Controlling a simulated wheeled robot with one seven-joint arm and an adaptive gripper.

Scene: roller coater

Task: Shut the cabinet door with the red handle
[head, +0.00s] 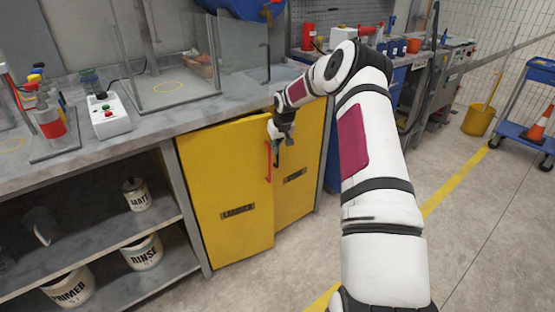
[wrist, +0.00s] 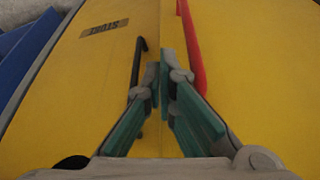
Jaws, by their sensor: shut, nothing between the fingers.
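The yellow cabinet door with the red handle (head: 225,195) is the left one of a pair under the bench. Its free edge stands a little out from the right door, so it looks slightly ajar. The red handle (head: 268,162) is upright near that edge; it also shows in the wrist view (wrist: 190,45). My gripper (head: 279,142) is shut and empty at the upper part of the doors, close to the handle. In the wrist view my fingers (wrist: 166,80) lie between the red handle and the black handle (wrist: 138,65), over the door seam. Contact with the door cannot be told.
The right yellow door (head: 297,180) with the black handle looks closed. The grey bench top (head: 160,118) overhangs the doors and carries a glass enclosure and a button box (head: 108,117). Open shelves with cans (head: 137,195) are at left. The floor in front is clear.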

